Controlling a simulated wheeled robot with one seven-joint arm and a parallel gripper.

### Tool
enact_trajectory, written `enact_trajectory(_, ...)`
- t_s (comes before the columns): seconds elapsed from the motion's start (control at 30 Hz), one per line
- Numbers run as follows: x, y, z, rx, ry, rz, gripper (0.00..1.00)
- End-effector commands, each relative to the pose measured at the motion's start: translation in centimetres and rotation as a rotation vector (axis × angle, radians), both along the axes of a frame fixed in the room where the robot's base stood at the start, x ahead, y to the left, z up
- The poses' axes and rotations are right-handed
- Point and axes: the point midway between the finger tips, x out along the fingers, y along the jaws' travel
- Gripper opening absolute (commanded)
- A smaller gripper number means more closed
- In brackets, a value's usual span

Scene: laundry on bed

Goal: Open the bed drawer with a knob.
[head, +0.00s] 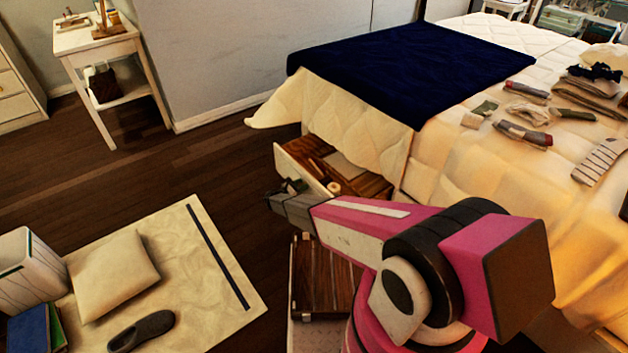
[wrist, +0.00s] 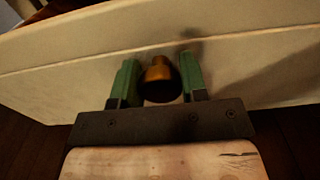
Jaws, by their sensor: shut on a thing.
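The bed drawer (head: 294,162) sticks out from under the bed's side in the head view, and its inside shows. Its pale front (wrist: 70,65) fills much of the wrist view. The round brown knob (wrist: 158,72) sits between the two green fingers of my gripper (wrist: 160,62), which is shut on it. In the head view my gripper (head: 289,190) is at the drawer's front, and my arm hides part of the drawer there. The knob is too small to make out in the head view.
The bed (head: 455,165) carries a dark blue blanket (head: 400,70) and folded clothes. A rug (head: 195,265) with a cushion (head: 115,272), a shoe (head: 142,331) and a white bin (head: 27,272) lies at left.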

Motion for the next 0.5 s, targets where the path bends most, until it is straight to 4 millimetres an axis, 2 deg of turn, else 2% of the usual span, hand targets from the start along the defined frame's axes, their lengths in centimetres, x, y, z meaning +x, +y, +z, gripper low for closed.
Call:
enact_trajectory(0.03, -0.9, 1.2, 0.1, -0.001, 0.0, 0.002, 0.0)
enact_trajectory(0.2, -3.3, 4.4, 0.1, -0.001, 0.0, 0.002, 0.0)
enact_trajectory(0.5, -5.9, 8.1, 0.0, -0.001, -0.001, 0.0, 0.0)
